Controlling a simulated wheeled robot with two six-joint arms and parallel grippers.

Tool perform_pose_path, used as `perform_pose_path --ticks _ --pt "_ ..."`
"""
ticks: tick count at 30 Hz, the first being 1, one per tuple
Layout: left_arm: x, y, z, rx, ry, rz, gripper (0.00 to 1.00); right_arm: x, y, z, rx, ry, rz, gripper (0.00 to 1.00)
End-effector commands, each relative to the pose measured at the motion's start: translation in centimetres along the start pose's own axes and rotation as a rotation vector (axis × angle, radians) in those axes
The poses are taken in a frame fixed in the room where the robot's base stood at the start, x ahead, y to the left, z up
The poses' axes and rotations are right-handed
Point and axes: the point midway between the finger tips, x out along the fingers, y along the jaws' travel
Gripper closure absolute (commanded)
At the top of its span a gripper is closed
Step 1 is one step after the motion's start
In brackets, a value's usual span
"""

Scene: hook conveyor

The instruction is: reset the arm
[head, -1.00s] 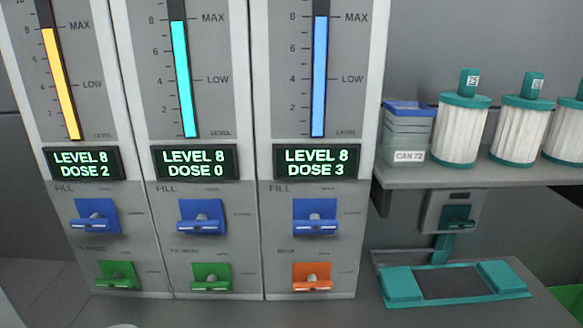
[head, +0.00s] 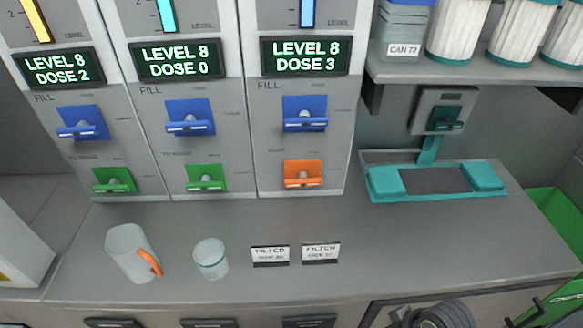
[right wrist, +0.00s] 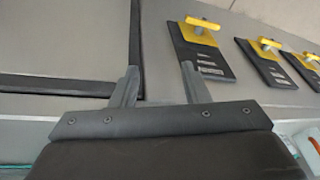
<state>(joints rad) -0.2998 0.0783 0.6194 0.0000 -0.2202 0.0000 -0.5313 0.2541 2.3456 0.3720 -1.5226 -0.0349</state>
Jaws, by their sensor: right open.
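My right gripper (right wrist: 157,88) shows in the right wrist view with its two fingers apart and nothing between them. Beyond and to the right of it are dark plates with yellow handles (right wrist: 204,24). Neither gripper shows in the head view. My left gripper is in no view.
Three dispenser columns with blue levers (head: 188,118) stand behind a grey counter (head: 400,240). A pitcher with an orange handle (head: 128,252), a glass (head: 210,258) and two filter labels (head: 270,256) are on it. A teal-framed stand (head: 386,184) is at right.

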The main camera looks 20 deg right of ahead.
Motion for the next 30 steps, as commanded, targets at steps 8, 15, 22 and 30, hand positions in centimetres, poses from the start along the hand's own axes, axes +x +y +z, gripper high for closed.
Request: perform_pose_path --ticks 8,15,22,30 --pt "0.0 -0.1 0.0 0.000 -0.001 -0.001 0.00 -2.9 1.7 0.3 0.090 0.036 0.229 0.58" --pt "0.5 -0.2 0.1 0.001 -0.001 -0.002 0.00 0.1 3.2 0.7 0.118 0.024 0.285 0.58" --pt "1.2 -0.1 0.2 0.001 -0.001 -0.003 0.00 6.8 4.5 1.8 0.122 -0.004 0.275 0.58" --pt "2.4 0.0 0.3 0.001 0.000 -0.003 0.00 17.3 6.1 5.5 0.127 -0.047 0.260 0.58"
